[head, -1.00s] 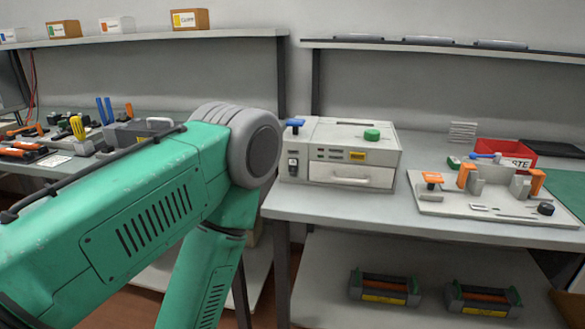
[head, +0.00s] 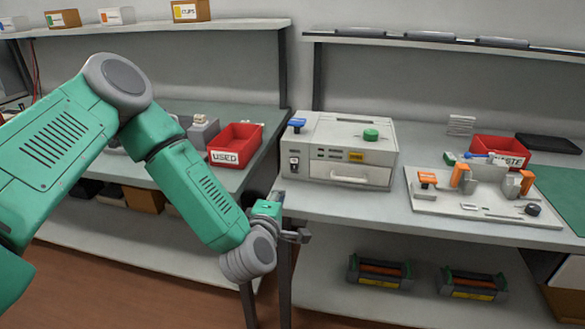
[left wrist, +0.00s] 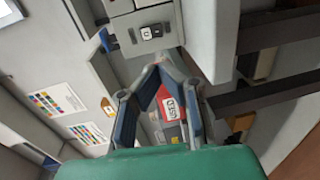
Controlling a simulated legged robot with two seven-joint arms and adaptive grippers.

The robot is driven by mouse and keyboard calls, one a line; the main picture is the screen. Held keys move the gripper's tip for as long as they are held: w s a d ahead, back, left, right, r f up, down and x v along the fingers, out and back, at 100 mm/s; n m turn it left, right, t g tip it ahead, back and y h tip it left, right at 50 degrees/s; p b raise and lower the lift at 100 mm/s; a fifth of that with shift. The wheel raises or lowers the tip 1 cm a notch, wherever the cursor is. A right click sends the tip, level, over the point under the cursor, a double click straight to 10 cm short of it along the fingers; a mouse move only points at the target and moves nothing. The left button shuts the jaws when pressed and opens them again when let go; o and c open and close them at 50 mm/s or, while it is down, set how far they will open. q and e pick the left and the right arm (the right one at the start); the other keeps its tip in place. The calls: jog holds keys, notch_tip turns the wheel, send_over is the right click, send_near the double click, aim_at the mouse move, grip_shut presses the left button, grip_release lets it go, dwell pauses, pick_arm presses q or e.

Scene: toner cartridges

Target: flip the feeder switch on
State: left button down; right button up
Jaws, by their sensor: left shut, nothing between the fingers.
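The feeder is a light grey box (head: 340,150) on the right-hand bench, with a blue lever (head: 296,124) and green knob (head: 370,135) on top and a drawer (head: 350,175) in front. Its small black-and-white switch (head: 294,163) is at the left of the front face; I cannot tell its position. My left gripper (head: 303,236) is below and in front of the feeder, near the bench's front edge, apart from the switch. In the left wrist view, the gripper (left wrist: 160,70) has its fingertips together and empty, with the switch (left wrist: 146,33) just beyond them. My right gripper is out of view.
A red USED bin (head: 235,145) stands on the left bench. Right of the feeder are an assembly fixture (head: 470,205) and a red WASTE bin (head: 510,146). The bench edge and leg are close to my left gripper. Two cartridges (head: 380,271) sit on the lower shelf.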

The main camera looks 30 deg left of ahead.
aim_at(294, 169)
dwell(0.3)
pick_arm(q)
jog(key=x, duration=1.4)
jog(key=shift+f+b, duration=0.1)
jog(key=shift+b, duration=0.3)
jog(key=shift+d, duration=0.1)
jog(key=shift+w+f+b, duration=0.15)
jog(key=shift+f+b, duration=0.05)
jog(key=shift+b, duration=0.5)
jog(key=shift+r, duration=0.2)
jog(key=shift+f, duration=0.1)
